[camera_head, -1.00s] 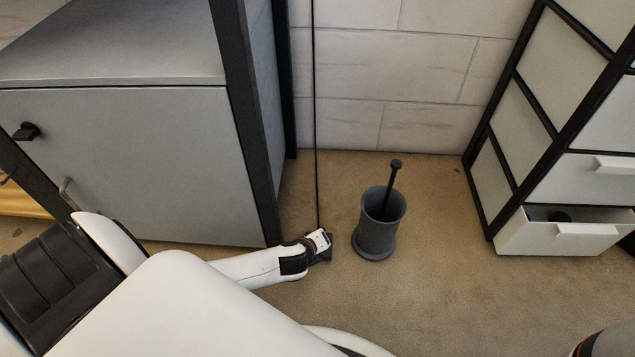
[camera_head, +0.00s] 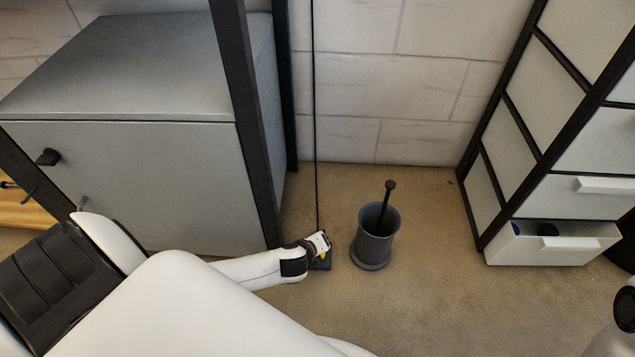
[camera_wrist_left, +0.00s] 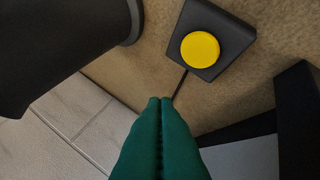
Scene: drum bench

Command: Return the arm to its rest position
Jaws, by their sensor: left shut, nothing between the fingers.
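My left arm comes in from the left in the head view, with its wrist low above the carpet. My left gripper shows as green fingers (camera_wrist_left: 160,104) in the left wrist view, pressed together with nothing between them. A round yellow button (camera_wrist_left: 200,49) sits on a black box (camera_wrist_left: 235,38) ahead of the fingertips and apart from them in that picture. In the head view the black box (camera_head: 320,266) and a bit of yellow show just below my wrist, which partly hides them. My right gripper does not show.
A grey pot (camera_head: 375,240) with a dark rod stands right of my left wrist. A grey cabinet (camera_head: 130,185) stands at left. At right a drawer unit has its lowest drawer (camera_head: 540,252) open, with dark items inside. A black cord (camera_head: 316,120) runs down the wall.

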